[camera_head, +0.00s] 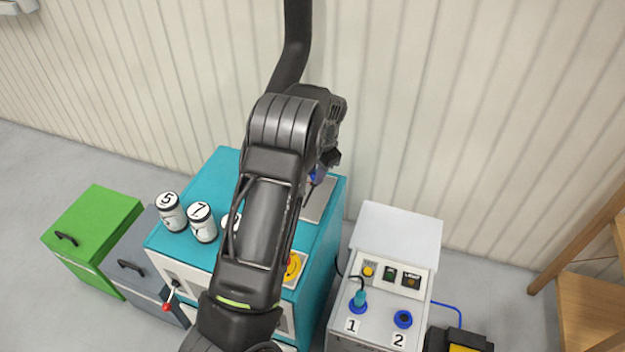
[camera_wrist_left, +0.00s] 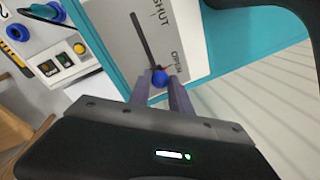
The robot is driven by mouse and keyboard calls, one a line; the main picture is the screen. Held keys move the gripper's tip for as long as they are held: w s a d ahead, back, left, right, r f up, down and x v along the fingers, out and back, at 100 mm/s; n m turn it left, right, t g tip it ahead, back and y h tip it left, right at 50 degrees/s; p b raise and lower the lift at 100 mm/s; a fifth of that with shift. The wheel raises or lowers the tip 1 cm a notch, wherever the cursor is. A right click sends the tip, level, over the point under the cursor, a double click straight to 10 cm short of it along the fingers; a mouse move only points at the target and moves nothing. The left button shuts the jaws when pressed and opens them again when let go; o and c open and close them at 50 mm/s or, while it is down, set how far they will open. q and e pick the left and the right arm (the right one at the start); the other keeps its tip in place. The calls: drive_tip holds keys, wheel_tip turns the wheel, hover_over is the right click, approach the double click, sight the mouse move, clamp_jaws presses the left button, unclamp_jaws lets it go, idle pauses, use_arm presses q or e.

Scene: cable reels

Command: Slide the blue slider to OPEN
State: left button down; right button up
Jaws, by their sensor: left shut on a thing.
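The blue slider (camera_wrist_left: 160,78) is a round blue knob on a grey panel (camera_wrist_left: 190,30). A dark straight slot (camera_wrist_left: 142,33) runs along the panel, with SHUT printed beside its far part and OPEN beside its near part. The knob sits at the OPEN end of the slot. My left gripper (camera_wrist_left: 160,88) is shut on the knob, one finger on each side. In the head view the left gripper (camera_head: 325,166) is over the back right of the teal cabinet (camera_head: 222,160), and my arm hides much of the cabinet top. My right gripper is not seen.
Numbered white canisters (camera_head: 202,222) stand on the cabinet left of my arm, near a yellow knob (camera_head: 293,267). A red-tipped lever (camera_head: 168,307) juts from its front. A white control box (camera_head: 395,240) stands to the right. A ribbed wall (camera_head: 450,100) rises close behind.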

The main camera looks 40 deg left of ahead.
use_arm(q)
drive_tip(key=shift+w+r, duration=0.15)
drive_tip(key=shift+w, duration=0.05)
drive_tip(key=c, duration=1.2)
unclamp_jaws()
drive_tip(key=r, duration=0.2)
drive_tip(key=d+r, duration=0.1)
drive_tip(key=r, duration=0.4)
drive_tip(key=shift+s+d+r, duration=0.2)
drive_tip(key=shift+r, duration=0.05)
